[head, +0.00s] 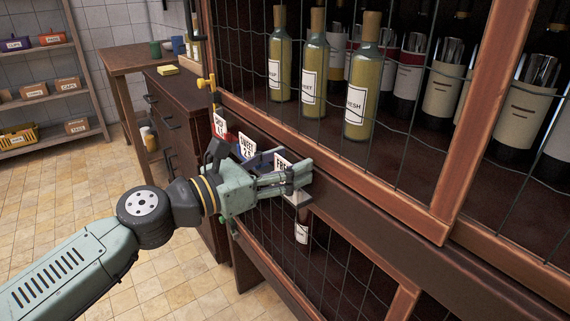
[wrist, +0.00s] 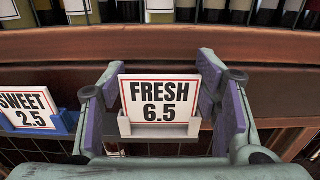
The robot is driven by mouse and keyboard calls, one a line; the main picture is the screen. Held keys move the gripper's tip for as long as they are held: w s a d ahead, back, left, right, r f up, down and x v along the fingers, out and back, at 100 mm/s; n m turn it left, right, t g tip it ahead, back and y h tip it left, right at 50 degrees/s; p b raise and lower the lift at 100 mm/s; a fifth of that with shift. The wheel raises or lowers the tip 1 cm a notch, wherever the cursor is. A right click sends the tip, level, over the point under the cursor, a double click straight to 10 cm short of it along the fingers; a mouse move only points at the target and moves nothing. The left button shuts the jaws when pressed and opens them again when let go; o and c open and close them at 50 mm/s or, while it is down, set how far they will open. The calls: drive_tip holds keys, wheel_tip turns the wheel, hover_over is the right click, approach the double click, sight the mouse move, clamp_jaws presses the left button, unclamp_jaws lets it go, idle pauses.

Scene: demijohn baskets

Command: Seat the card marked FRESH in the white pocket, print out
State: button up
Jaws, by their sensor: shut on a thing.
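The FRESH card (wrist: 160,97), white with a red border and "6.5" under the word, stands upright between the fingers of my gripper (wrist: 160,110) in the wrist view, print facing the camera. Its lower edge is at the white pocket (wrist: 185,131), which shows in front of and beside it; whether it rests on the pocket's floor is hidden. My gripper is shut on the card, with purple pads at its left and right edges. In the head view, the card (head: 283,161) shows just above my gripper (head: 292,180), at the rack's front rail.
The SWEET card (wrist: 27,109) stands in a blue pocket (wrist: 62,123) just left of my gripper. Another card (head: 220,126) is farther left along the rail. Wire mesh and bottles (head: 363,85) are above the rail. A wooden cabinet (head: 180,105) stands behind; the tiled floor is open at left.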

drive_tip(key=shift+f+b, duration=0.7)
drive_tip(key=shift+b, duration=0.15)
drive_tip(key=shift+r, duration=0.1)
drive_tip(key=o, duration=0.8)
drive_tip(key=shift+o, duration=0.2)
drive_tip(key=v, duration=1.2)
